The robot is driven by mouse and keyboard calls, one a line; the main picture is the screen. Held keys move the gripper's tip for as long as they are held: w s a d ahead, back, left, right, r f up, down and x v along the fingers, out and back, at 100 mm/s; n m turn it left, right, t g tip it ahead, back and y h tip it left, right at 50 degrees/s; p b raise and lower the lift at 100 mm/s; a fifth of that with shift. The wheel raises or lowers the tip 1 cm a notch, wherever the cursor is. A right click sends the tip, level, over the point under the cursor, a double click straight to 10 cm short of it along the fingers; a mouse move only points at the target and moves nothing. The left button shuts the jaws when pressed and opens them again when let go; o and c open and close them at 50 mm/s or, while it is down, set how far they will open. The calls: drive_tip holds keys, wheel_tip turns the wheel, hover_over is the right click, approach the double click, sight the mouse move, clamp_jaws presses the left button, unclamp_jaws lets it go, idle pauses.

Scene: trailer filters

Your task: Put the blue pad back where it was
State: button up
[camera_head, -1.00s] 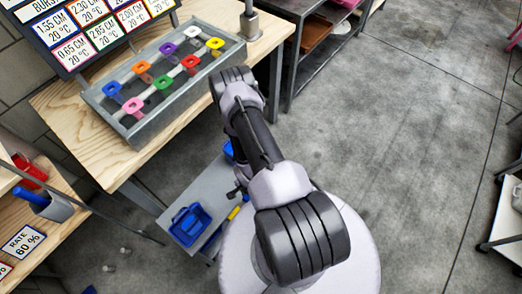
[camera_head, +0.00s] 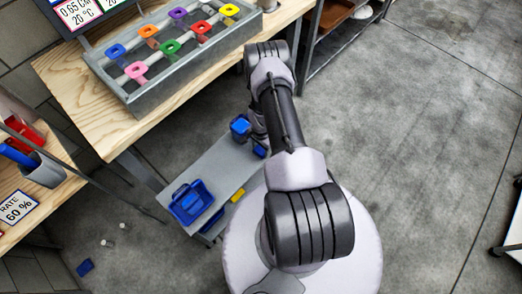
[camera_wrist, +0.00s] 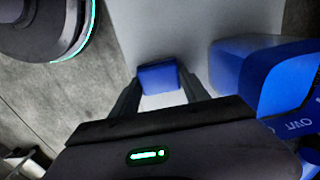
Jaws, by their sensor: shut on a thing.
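The blue pad (camera_wrist: 158,78) is a small blue block between my fingertips in the wrist view. My gripper (camera_wrist: 160,92) is shut on it, low over the grey shelf surface. In the head view the blue pad (camera_head: 260,151) shows as a small blue patch beside my arm. My gripper's fingers are mostly hidden there behind the arm. I cannot tell whether the pad touches the shelf.
A larger blue box (camera_wrist: 272,75) stands close right of the pad; it also shows in the head view (camera_head: 240,127). The grey shelf (camera_head: 215,162) also bears a blue caddy (camera_head: 190,203) and a yellow item (camera_head: 238,195). A small blue object (camera_head: 85,267) lies on the floor.

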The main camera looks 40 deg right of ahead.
drive_tip(key=o, duration=1.6)
